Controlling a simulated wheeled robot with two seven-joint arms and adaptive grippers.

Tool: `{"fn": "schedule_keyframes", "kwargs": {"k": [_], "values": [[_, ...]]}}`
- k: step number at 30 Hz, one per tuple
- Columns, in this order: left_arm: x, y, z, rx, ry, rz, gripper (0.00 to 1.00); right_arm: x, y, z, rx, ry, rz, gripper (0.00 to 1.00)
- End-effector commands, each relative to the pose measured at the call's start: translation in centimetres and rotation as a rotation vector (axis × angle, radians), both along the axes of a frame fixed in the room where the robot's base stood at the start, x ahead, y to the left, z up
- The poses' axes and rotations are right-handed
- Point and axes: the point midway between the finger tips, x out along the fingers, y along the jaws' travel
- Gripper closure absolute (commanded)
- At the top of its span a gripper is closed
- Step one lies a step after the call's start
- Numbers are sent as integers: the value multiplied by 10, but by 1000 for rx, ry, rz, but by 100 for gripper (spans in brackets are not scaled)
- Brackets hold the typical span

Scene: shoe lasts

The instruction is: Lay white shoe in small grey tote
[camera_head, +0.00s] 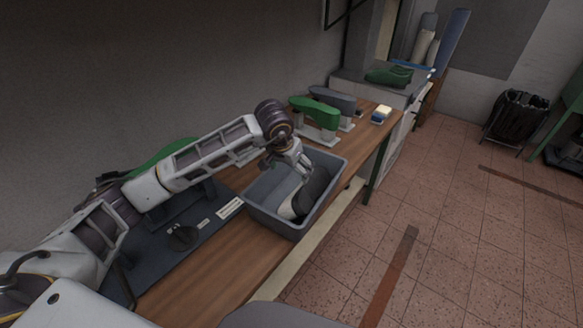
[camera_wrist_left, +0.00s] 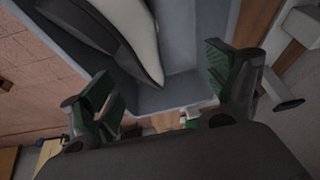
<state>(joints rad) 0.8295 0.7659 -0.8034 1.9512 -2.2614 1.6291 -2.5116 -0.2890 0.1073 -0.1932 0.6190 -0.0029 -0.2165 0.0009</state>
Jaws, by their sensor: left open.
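The small grey tote (camera_head: 262,213) stands on the wooden workbench, and its inside fills the top of the left wrist view (camera_wrist_left: 185,92). A shoe with a white part (camera_head: 287,210) and a dark part (camera_head: 315,187) lies in the tote, along its right side. It also shows in the left wrist view (camera_wrist_left: 140,28). My left gripper (camera_head: 304,170) points down over the tote at the shoe's far end. My right gripper is out of view.
Green (camera_head: 316,110) and grey (camera_head: 334,98) shoe lasts on stands are behind the tote. A yellow-and-white block (camera_head: 381,114) lies near the bench's far end. A dark mat (camera_head: 150,262) lies left of the tote. The tiled floor (camera_head: 450,220) to the right is open.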

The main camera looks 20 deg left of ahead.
Motion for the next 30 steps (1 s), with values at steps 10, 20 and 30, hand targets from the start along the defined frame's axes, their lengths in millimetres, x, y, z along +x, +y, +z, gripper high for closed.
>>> {"fn": "schedule_keyframes", "kwargs": {"k": [10, 20, 30], "values": [[-5, 1, 17, 0, -4, 0, 12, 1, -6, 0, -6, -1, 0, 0], [-23, 4, 60, 0, -5, -1, 12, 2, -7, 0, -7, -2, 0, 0], [-39, 6, 100, -1, -4, 0, 12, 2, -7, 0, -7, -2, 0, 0]]}}
